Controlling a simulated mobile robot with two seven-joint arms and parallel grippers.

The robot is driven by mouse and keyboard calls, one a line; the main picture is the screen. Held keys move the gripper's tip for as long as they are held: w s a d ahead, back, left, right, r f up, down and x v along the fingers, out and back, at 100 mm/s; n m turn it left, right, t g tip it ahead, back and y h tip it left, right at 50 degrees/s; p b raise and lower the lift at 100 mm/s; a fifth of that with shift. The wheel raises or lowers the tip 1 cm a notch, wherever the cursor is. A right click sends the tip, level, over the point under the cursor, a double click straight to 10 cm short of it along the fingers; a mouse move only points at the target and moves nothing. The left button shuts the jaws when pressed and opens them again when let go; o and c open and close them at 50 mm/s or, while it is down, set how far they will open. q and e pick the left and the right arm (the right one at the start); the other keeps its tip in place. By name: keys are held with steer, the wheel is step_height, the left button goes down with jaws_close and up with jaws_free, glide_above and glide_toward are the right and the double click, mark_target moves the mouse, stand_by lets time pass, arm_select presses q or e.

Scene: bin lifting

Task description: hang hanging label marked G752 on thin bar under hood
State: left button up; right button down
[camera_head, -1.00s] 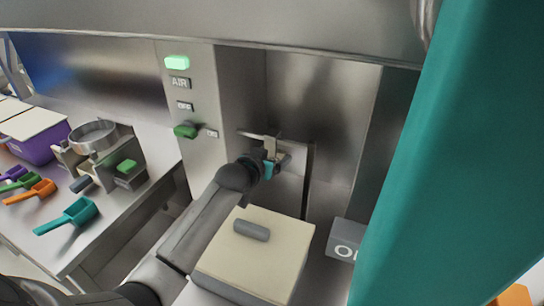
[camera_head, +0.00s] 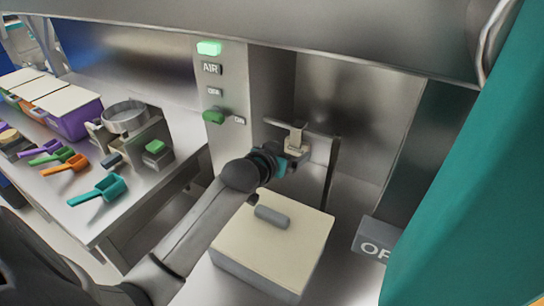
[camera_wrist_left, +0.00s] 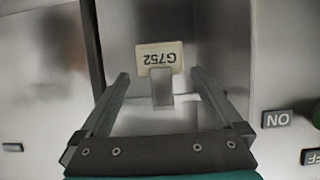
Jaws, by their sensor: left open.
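The tan label marked G752 (camera_wrist_left: 160,58) shows in the left wrist view, its text upside down, with a grey tab (camera_wrist_left: 162,88) reaching down between my fingers. In the head view the label (camera_head: 295,143) is at the thin bar (camera_head: 318,133) under the hood and overlaps it; it appears to hang there. My left gripper (camera_wrist_left: 160,76) is open around the tab, with a gap on each side. In the head view the left gripper (camera_head: 291,157) is just below and in front of the label. My right gripper is not in view.
A cream-lidded box with a grey handle (camera_head: 290,238) stands below my left arm. A control panel (camera_head: 213,110) is left of the bar. A grey sign block (camera_head: 375,240) and a teal surface (camera_head: 465,180) are at right. Scoops and containers (camera_head: 72,108) fill the left bench.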

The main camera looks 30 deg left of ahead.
arm_select(q)
steer(key=p+v, duration=0.1)
steer(key=v, duration=0.8)
steer(key=shift+s, duration=0.15)
